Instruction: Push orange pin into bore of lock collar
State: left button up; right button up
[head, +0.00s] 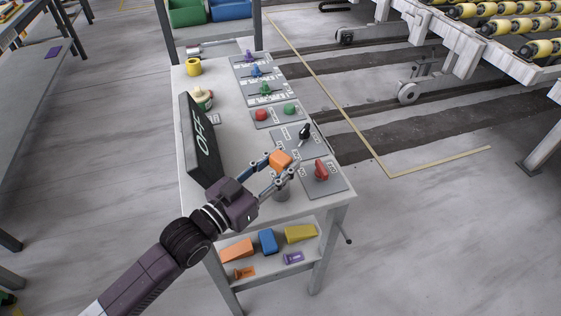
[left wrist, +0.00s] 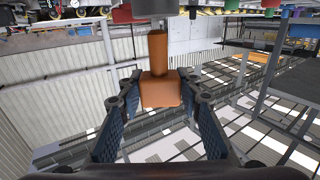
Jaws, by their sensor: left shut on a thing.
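The orange pin (head: 280,159) has a blocky head and a round shaft. My left gripper (head: 273,170) is shut on its head, above the near end of the table. In the left wrist view the pin's head (left wrist: 161,91) is between the blue finger pads, and its shaft points toward a grey round part at the top edge (left wrist: 155,7). A grey cylinder (head: 281,190), probably the lock collar, stands just below the gripper in the head view, partly hidden by the fingers. Its bore is hidden, and I cannot tell whether the shaft tip touches it. My right gripper is not in view.
A red knob (head: 321,171) on a grey plate is right of the gripper. A black OFF board (head: 202,140) stands along the table's left side. Red and green buttons, a black-handled switch and a yellow cup (head: 194,66) are farther back. A lower shelf holds coloured blocks.

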pick_arm(q)
jog(key=shift+f+b, duration=1.2)
jog(key=shift+f, duration=0.55)
jog(key=shift+r, duration=0.15)
jog(key=shift+r+p, duration=1.35)
jog(key=shift+p, duration=0.1)
jog(key=shift+p, duration=0.65)
dwell(0.5)
jog(key=shift+f+b, duration=1)
jog(key=shift+f, duration=0.5)
jog(key=o, duration=1.4)
jog(key=shift+s+a+f, duration=0.1)
jog(key=shift+s+f, duration=0.05)
jog(key=shift+f, duration=0.05)
jog(key=v, duration=1.1)
jog(key=shift+s+a+r, duration=0.25)
jog(key=shift+r, duration=0.05)
